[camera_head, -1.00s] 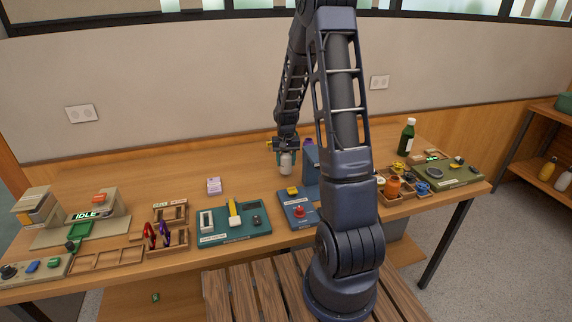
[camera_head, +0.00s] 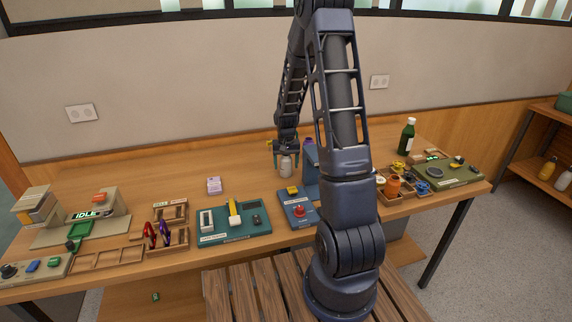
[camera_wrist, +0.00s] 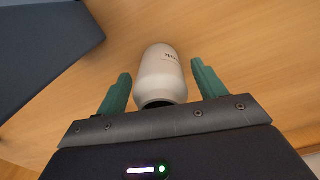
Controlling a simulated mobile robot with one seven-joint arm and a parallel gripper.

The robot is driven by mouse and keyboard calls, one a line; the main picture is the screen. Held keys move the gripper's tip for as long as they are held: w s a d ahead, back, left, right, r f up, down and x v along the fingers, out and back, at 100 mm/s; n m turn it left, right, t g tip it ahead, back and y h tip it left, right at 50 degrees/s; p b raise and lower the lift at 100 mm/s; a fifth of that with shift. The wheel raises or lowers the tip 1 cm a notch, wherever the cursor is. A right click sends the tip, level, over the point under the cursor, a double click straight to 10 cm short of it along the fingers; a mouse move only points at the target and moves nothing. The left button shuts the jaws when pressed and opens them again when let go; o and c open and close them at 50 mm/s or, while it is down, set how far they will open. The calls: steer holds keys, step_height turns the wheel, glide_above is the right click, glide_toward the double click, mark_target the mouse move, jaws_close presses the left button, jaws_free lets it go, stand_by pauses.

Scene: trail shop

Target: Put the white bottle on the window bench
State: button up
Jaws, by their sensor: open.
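The white bottle (camera_head: 286,169) stands on the wooden workbench near its back, left of my column. My gripper (camera_head: 286,158) is just above and around it. In the wrist view the white bottle (camera_wrist: 161,75) lies between the two green fingers of my gripper (camera_wrist: 160,88). The fingers are open, with a gap on each side of the bottle. Small dark lettering shows on the bottle. I cannot tell which surface is the window bench; a slatted wooden bench (camera_head: 240,300) shows at the bottom, in front of the workbench.
A blue stand (camera_head: 311,172) is close right of the bottle. A dark green bottle (camera_head: 407,137) stands back right.

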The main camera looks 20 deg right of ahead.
step_height(320, 180, up, 11)
steer(key=shift+f, duration=0.2)
steer(key=shift+s+r, duration=0.15)
steer(key=shift+r, duration=0.8)
steer(key=s+a+r+n+t, duration=0.1)
steer(key=s+r+n+t, duration=0.15)
steer(key=s+r, duration=1.65)
steer(key=s+t, duration=0.2)
steer(key=s, duration=1)
steer(key=shift+s+a+f, duration=0.25)
steer(key=shift+s+f, duration=0.05)
steer(key=shift+s, duration=0.05)
